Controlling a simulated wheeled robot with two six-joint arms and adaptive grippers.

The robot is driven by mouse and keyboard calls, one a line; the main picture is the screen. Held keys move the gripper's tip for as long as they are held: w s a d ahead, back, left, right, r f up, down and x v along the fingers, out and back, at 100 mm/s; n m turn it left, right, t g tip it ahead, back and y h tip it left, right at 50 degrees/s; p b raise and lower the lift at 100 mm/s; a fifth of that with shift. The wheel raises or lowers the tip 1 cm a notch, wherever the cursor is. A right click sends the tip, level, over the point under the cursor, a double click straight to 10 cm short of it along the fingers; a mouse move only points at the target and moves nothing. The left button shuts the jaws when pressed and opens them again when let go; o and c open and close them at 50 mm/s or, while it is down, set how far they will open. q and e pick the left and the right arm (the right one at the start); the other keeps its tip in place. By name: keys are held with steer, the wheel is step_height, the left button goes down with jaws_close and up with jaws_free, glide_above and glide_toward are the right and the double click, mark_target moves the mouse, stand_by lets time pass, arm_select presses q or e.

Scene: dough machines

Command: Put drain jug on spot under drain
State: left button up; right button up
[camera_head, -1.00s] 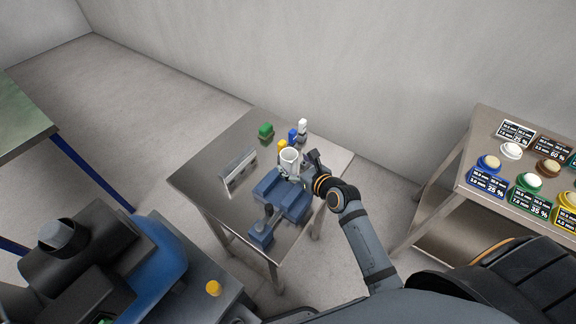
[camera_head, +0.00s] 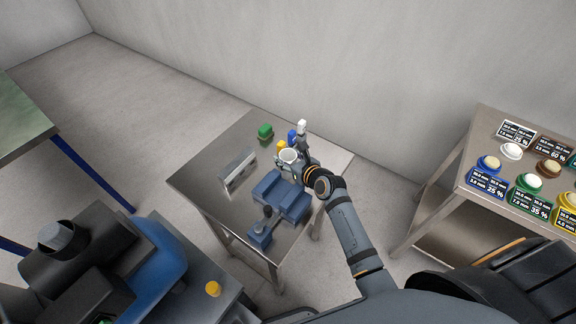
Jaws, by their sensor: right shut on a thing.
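A pale, open-topped jug (camera_head: 288,156) is over the metal table, by the back of a blue device. My right gripper (camera_head: 297,166) is shut on the jug at its right side. The gripper's fingers are small and partly hidden, and I cannot tell whether the jug touches the table. I cannot make out a drain or a marked spot under it. My left gripper is not in view.
The metal table (camera_head: 207,183) holds the blue device (camera_head: 277,193), a metal bracket (camera_head: 238,170), and green (camera_head: 265,131), yellow, blue and white small items. A shelf table (camera_head: 455,165) with labelled, coloured containers stands right. A dark-and-blue machine (camera_head: 155,260) stands lower left.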

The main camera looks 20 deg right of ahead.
steer(key=shift+c, duration=1.4)
steer(key=shift+r, duration=0.35)
step_height(320, 180, up, 3)
steer(key=shift+f, duration=0.1)
steer(key=s+r, duration=0.3)
steer(key=s, duration=0.1)
steer(key=s+r, duration=0.3)
steer(key=s, duration=0.2)
steer(key=s+r+b, duration=0.1)
steer(key=s+r, duration=0.2)
steer(key=s, duration=0.2)
steer(key=shift+a+r, duration=0.25)
steer(key=shift+a, duration=0.15)
